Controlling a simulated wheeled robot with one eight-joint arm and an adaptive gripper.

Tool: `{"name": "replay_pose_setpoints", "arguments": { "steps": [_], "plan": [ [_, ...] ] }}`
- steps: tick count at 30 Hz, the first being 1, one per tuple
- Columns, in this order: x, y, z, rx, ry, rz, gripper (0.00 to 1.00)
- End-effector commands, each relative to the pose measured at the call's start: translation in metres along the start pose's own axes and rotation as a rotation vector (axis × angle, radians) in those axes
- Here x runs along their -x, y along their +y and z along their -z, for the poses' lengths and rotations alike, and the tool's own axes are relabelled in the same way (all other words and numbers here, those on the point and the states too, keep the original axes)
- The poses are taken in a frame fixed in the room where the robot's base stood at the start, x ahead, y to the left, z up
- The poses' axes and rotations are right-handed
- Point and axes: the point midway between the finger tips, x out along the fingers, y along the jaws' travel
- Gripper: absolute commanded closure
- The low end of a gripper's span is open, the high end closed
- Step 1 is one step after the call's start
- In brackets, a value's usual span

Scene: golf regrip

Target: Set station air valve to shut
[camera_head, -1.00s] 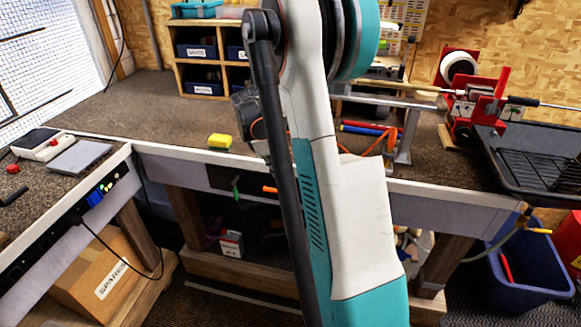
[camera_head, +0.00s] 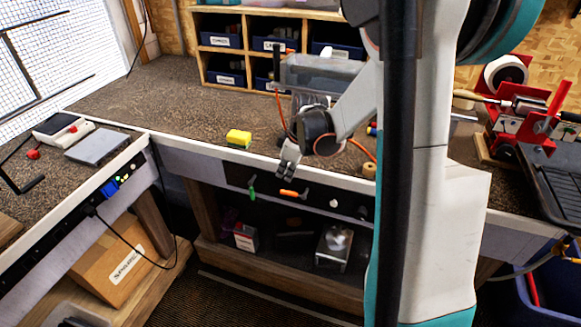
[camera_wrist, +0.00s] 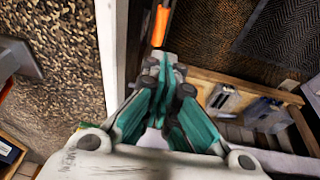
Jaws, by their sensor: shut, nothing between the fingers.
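An orange lever handle (camera_head: 292,193) lies roughly level on the dark panel under the bench's front edge. A green handle (camera_head: 251,187) hangs roughly upright to its left, and a small white knob (camera_head: 333,203) is to its right. I cannot read any label saying which is the station air valve. My gripper (camera_head: 286,171) is shut and empty, in front of the bench edge and just above the orange handle in the picture. In the wrist view the orange handle (camera_wrist: 160,25) shows just beyond my closed fingertips (camera_wrist: 164,62), with a visible gap in the picture.
The bench's pale front edge (camera_head: 210,148) runs close by my gripper. A lower shelf (camera_head: 290,283) holds boxes. A yellow-handled fitting (camera_head: 571,258) is at far right.

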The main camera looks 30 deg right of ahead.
Motion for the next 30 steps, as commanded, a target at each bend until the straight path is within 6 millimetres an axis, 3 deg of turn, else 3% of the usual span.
{"name": "replay_pose_setpoints", "arguments": {
  "steps": [1,6,12,30],
  "plan": [
    [-0.014,0.000,-0.001,0.001,0.000,0.000,1.00],
    [-0.042,0.002,-0.004,0.000,-0.001,0.000,1.00],
    [-0.060,0.005,-0.011,0.000,-0.001,0.000,1.00],
    [-0.065,0.005,-0.011,0.002,-0.013,0.000,1.00]
  ]
}}
